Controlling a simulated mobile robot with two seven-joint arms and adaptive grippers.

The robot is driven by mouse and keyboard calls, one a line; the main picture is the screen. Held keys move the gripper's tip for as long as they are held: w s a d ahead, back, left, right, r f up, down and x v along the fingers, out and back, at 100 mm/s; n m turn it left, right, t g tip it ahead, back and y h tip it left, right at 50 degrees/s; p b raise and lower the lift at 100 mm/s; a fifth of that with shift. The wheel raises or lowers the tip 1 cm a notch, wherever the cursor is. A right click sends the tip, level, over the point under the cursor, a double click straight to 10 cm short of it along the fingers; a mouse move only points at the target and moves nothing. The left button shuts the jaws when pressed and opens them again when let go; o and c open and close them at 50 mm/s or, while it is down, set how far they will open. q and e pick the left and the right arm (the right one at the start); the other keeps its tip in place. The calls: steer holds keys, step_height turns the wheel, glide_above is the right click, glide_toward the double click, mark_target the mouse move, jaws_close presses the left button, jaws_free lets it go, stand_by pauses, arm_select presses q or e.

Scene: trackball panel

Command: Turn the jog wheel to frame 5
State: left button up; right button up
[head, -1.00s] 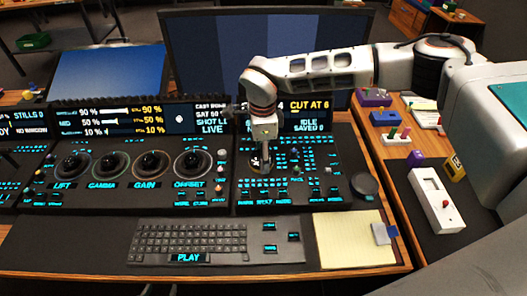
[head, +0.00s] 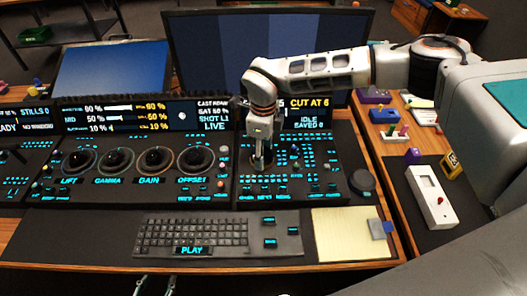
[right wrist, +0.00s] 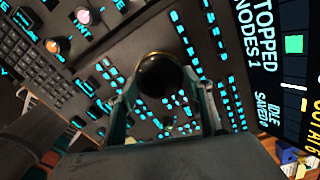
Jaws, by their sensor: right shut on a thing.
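The jog wheel (right wrist: 160,76), a dark round knob with a gold rim, sits between the fingers of my right gripper (right wrist: 162,108) in the right wrist view. My right gripper (head: 262,165) points down at the right-hand panel in the head view, shut on the wheel and mostly hiding it. The display (head: 305,112) behind it reads "CUT AT 6" with a "5" to its left, partly hidden by the arm. Two fingertips of my left gripper (head: 156,285) show apart at the bottom edge.
Grading wheels (head: 153,160) stand left of my right gripper. A keyboard (head: 195,231) and a yellow notepad (head: 345,236) lie in front. A dark round knob (head: 362,182) is at the panel's right. A white box with a red button (head: 431,192) lies farther right.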

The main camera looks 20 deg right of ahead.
steer(key=o, duration=1.1)
steer(key=shift+r, duration=5.95)
